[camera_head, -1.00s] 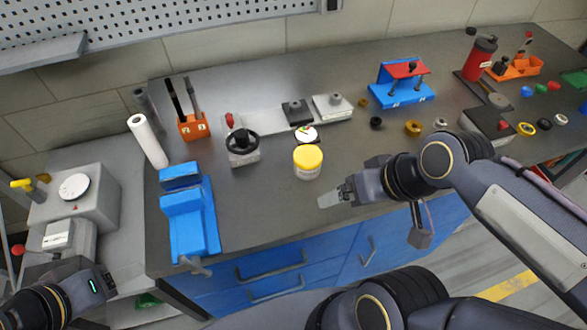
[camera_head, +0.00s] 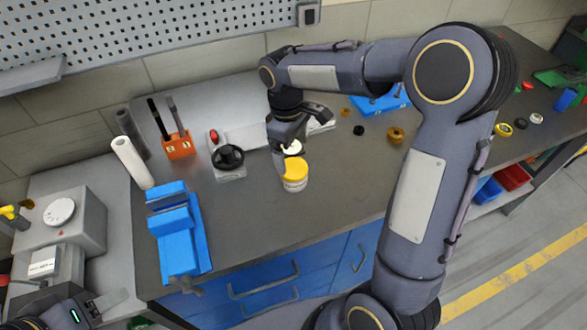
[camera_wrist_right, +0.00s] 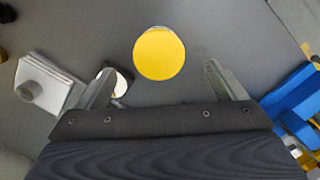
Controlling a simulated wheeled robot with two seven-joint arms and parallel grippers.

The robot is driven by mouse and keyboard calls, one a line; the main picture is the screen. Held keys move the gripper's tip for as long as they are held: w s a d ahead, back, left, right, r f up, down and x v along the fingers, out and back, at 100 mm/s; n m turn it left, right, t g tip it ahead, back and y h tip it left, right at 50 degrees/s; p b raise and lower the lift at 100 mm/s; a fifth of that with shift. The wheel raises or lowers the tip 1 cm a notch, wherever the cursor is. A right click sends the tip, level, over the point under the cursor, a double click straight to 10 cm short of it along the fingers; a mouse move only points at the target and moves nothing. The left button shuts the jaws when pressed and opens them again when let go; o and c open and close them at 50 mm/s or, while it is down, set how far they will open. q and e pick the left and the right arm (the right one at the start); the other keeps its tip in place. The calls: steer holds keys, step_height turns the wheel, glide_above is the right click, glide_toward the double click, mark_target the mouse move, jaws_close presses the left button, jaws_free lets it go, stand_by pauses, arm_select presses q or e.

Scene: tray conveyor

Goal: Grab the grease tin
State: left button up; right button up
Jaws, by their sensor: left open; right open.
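The grease tin, a white tin with a yellow lid (camera_head: 295,182), stands upright on the grey workbench. In the right wrist view its round yellow lid (camera_wrist_right: 159,53) lies ahead of and between the two open fingers. My right gripper (camera_head: 284,152) is open, just behind and above the tin, and partly overlaps its view. The wrist view shows the right gripper's fingers (camera_wrist_right: 160,84) apart with nothing between them. I cannot tell whether a finger touches the tin. My left gripper (camera_head: 108,304) is at the lower left, away from the tin, and open.
A white and dark round item (camera_head: 293,148) sits close behind the tin, near my right fingers. A blue vise (camera_head: 178,235) stands to the left, and a black-knobbed device (camera_head: 229,158) behind left. Bench in front of the tin is clear.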

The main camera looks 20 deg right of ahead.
mark_target(293, 167)
steer(key=shift+w+a+f+n, duration=0.2)
steer(key=shift+w+f, duration=0.1)
steer(key=shift+w, duration=0.1)
steer(key=shift+w+a+f+n, duration=0.1)
steer(key=shift+w+f+n, duration=0.15)
steer(key=shift+w, duration=0.15)
steer(key=shift+f, duration=0.35)
steer(key=f, duration=0.2)
steer(key=s+f+p, duration=0.1)
steer(key=f, duration=0.1)
steer(key=d+f, duration=0.1)
steer(key=f, duration=0.1)
steer(key=shift+s+f+p, duration=0.1)
steer(key=shift+s+p, duration=0.2)
steer(key=shift+s, duration=0.05)
steer(key=shift+f, duration=0.35)
steer(key=shift+c, duration=0.2)
steer(key=c, duration=1.2)
